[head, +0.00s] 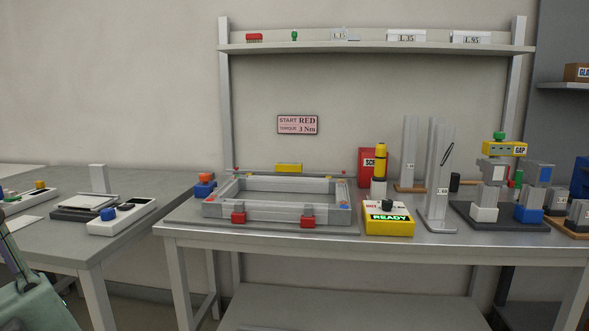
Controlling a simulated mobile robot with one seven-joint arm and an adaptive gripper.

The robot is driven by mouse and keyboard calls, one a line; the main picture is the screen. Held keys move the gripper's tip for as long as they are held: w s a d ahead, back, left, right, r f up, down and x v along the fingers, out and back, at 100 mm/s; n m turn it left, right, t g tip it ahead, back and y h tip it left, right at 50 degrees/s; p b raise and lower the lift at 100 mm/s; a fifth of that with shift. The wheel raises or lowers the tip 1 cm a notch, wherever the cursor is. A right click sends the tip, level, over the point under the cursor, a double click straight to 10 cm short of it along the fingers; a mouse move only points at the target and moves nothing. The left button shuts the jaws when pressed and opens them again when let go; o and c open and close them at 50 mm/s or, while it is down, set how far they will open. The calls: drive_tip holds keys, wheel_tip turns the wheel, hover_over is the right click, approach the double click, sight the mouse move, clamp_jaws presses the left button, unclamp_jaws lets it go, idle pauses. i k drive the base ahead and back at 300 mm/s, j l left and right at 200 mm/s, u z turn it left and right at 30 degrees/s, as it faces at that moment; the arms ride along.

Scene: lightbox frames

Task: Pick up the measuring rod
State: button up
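I cannot tell for sure which thing is the measuring rod. A thin dark rod-like shape (447,154) shows slanted against a tall grey upright (440,195) on the right half of the bench. My gripper is not in view; a pale green part at the lower left edge looks like mine.
A grey rectangular frame (278,215) with red clamps lies on the bench (400,240). A yellow READY box (388,222) stands left of the front upright, a block fixture with a GAP sign (520,150) to its right. A shelf (370,47) runs above.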

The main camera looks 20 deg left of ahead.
sight(281, 167)
drive_tip(key=i+j+z, duration=0.1)
drive_tip(key=j, duration=0.3)
drive_tip(key=i+j+z, duration=0.15)
drive_tip(key=j, duration=0.25)
drive_tip(key=j+z, duration=0.1)
drive_tip(key=j, duration=0.3)
drive_tip(key=i+j+z, duration=0.2)
drive_tip(key=j, duration=0.35)
drive_tip(key=i+j, duration=0.3)
drive_tip(key=i, duration=1.1)
drive_tip(key=l+z, duration=0.05)
drive_tip(key=l, duration=0.05)
